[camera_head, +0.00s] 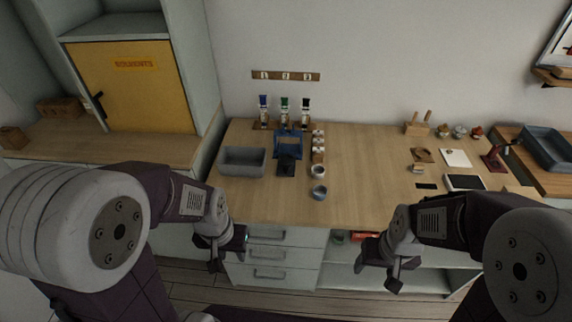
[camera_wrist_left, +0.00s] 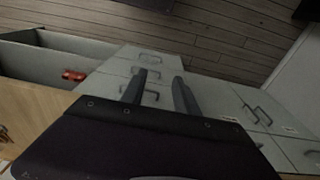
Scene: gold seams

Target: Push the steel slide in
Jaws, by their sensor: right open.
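I cannot make out a steel slide for certain in either view. A blue frame-like device (camera_head: 288,148) with a dark foot stands on the wooden counter (camera_head: 350,200), left of the middle, and any slide on it is too small to tell. My left gripper (camera_head: 230,252) hangs in front of the counter, by the drawer fronts, empty. In the left wrist view its two fingers (camera_wrist_left: 160,90) are apart, with drawer fronts behind them. My right gripper (camera_head: 378,270) is open and empty, in front of the open shelf under the counter. Both grippers are apart from the blue device.
A grey bin (camera_head: 242,162) sits left of the blue device. Dispensers with coloured tops (camera_head: 284,112) stand behind it; small cups (camera_head: 319,192) stand to its right. Drawers (camera_head: 268,254) are shut. The counter's middle is clear.

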